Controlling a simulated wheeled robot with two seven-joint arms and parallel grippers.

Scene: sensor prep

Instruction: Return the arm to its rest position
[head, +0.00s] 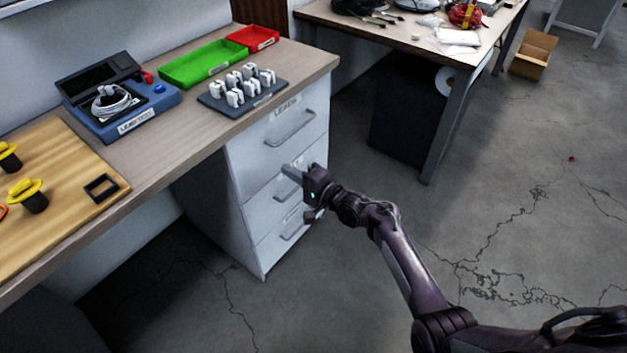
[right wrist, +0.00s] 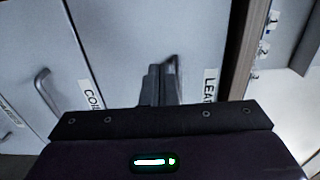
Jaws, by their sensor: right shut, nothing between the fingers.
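My right arm reaches in from the lower right of the head view. My right gripper (head: 300,192) is in front of the white drawer cabinet (head: 250,205), below the level of the worktop. In the right wrist view the gripper's fingers (right wrist: 163,84) are together, with nothing between them, and they point at the pale drawer fronts. They partly cover one drawer handle. I cannot tell whether the fingers touch the cabinet. My left gripper is not in view.
The worktop (head: 190,125) holds a blue tester box (head: 150,112), a green tray (head: 203,63), a red tray (head: 253,38), a dark rack (head: 243,105) of white parts and a wooden board (head: 60,200). A second desk (head: 400,35) stands behind.

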